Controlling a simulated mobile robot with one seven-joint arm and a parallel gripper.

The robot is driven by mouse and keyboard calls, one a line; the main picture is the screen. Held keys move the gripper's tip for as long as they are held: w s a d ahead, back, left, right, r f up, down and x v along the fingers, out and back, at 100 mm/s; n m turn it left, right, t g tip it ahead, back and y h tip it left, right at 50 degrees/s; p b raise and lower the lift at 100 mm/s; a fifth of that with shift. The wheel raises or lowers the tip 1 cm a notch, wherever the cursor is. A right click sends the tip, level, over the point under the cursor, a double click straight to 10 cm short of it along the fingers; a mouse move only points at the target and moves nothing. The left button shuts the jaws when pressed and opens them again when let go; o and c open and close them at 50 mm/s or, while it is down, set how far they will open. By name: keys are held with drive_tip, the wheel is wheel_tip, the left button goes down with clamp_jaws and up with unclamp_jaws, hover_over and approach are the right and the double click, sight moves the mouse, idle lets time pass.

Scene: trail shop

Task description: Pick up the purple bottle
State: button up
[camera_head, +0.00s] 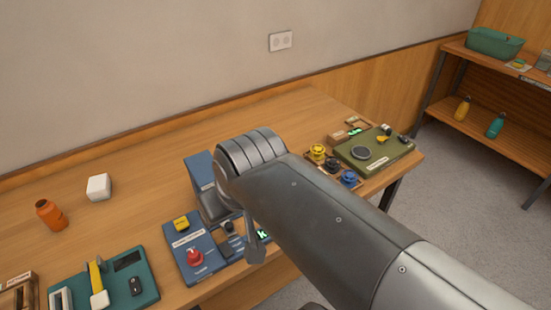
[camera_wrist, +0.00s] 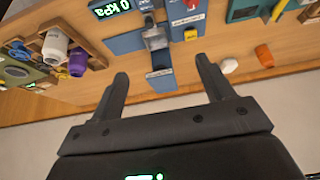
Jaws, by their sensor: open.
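The purple bottle (camera_wrist: 78,62) shows in the left part of the wrist view, close to a white rounded object (camera_wrist: 55,45) and a wooden holder. In the head view I cannot see the purple bottle; my arm covers part of the table. My gripper (camera_wrist: 162,72) is open and empty in the wrist view, its two dark fingers spread apart. The purple bottle lies to the left of the left finger, outside the gap between the fingers.
A blue panel with a red knob (camera_head: 195,257), a teal panel (camera_head: 145,290) and an olive panel (camera_head: 395,150) sit on the wooden table. A shelf (camera_head: 525,150) holds yellow and teal bottles.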

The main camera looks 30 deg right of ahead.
drive_tip(key=w+d+f+m+g+h, duration=0.15)
drive_tip(key=w+d+g, duration=0.25)
drive_tip(key=w+d, duration=0.85)
drive_tip(key=shift+m+g+y, duration=0.35)
drive_tip(key=shift+g+y, duration=0.4)
drive_tip(key=shift+g, duration=0.05)
drive_tip(key=w+d+f, duration=0.1)
drive_tip(key=d+f, duration=0.1)
drive_tip(key=d, duration=0.3)
drive_tip(key=w+d+f, duration=0.1)
drive_tip(key=d+f, duration=0.2)
drive_tip(key=d, duration=0.2)
drive_tip(key=w+d+f, duration=0.1)
drive_tip(key=d+f, duration=0.2)
drive_tip(key=d, duration=0.2)
drive_tip(key=shift+w, duration=0.35)
drive_tip(key=f, duration=0.5)
drive_tip(key=shift+d+f, duration=0.25)
drive_tip(key=f, duration=0.5)
drive_tip(key=shift+w+d+f, duration=0.1)
drive_tip(key=shift+d+f, duration=0.1)
drive_tip(key=shift+f, duration=0.15)
drive_tip(key=c, duration=1.2)
